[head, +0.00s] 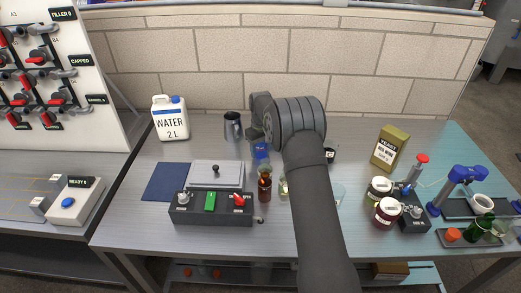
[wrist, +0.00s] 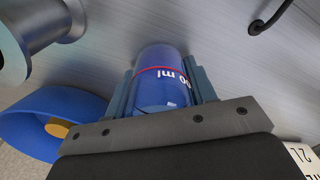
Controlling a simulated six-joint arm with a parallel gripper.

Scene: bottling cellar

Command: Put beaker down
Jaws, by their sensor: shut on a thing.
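The beaker (wrist: 160,85) is a clear cylinder with blue content, a red line and white "ml" lettering. In the wrist view my gripper (wrist: 165,90) is shut on it, with a finger on each side. In the head view the beaker (head: 262,151) shows as a small blue patch below my gripper (head: 260,137), partly hidden by my arm. It is over the middle of the metal table (head: 140,232). I cannot tell whether its base touches the tabletop.
A steel jug (head: 233,126) and a water canister (head: 170,118) stand left of the beaker. A brown bottle (head: 265,188) and a control box (head: 210,209) are in front. A blue mat (head: 165,182) lies at left. Jars (head: 387,213) and a yellow-green packet (head: 390,148) stand at right.

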